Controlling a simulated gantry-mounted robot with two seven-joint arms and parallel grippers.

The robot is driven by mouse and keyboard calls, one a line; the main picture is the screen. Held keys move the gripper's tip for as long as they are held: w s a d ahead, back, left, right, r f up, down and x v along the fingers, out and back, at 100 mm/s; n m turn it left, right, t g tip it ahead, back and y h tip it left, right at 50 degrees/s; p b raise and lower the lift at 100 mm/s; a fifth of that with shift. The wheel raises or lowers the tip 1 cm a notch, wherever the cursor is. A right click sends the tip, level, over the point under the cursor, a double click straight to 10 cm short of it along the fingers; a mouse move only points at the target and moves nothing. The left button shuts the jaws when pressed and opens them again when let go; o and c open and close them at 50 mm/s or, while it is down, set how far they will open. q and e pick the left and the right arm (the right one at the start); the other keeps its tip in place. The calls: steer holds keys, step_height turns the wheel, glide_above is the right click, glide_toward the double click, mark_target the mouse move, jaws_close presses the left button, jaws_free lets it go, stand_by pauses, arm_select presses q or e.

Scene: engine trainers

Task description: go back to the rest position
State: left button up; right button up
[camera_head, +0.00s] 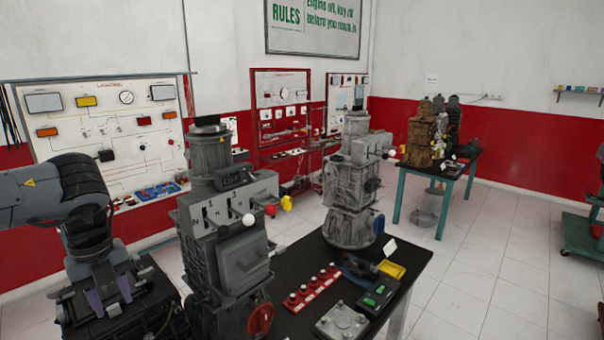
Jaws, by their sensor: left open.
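My left arm comes in from the left edge, and its gripper (109,293) points down at the lower left. Its two purplish fingers are apart with nothing seen between them. Below or behind the fingers is a dark machine block (160,318), partly hidden by the gripper; I cannot tell whether they touch. The near grey engine trainer (222,235) stands just to the right of the gripper, with a gap between them. My right gripper is not in view.
A lighting board (105,130) stands behind my arm. Tiled floor (490,260) is open at right.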

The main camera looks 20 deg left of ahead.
arm_select(q)
steer(key=s+f+n+g+h, duration=0.1)
steer(key=s+f+h, duration=0.35)
steer(key=f, duration=0.95)
steer(key=s+d+f+n+t+h, duration=0.1)
steer(key=s+d+f+t+h, duration=0.3)
steer(key=d+f, duration=0.65)
steer(key=s+d+f+n+g+h, duration=0.15)
steer(key=s+d+f, duration=0.35)
steer(key=d+f, duration=0.55)
steer(key=w+d+n+t+y, duration=0.1)
steer(key=w+d+n+t, duration=0.2)
steer(key=d, duration=0.4)
steer(key=w+d+n+t+y, duration=0.1)
steer(key=w+d+n+t, duration=0.1)
steer(key=d+n+t, duration=0.4)
steer(key=s+a+r+n+g+y, duration=0.2)
steer(key=s+a+n+g+y, duration=0.3)
steer(key=s+n+g+y, duration=0.25)
step_height(320, 180, up, 22)
steer(key=p, duration=2.2)
steer(key=shift+r+t+p, duration=0.15)
steer(key=shift+t+p, duration=0.15)
steer(key=shift+p, duration=0.1)
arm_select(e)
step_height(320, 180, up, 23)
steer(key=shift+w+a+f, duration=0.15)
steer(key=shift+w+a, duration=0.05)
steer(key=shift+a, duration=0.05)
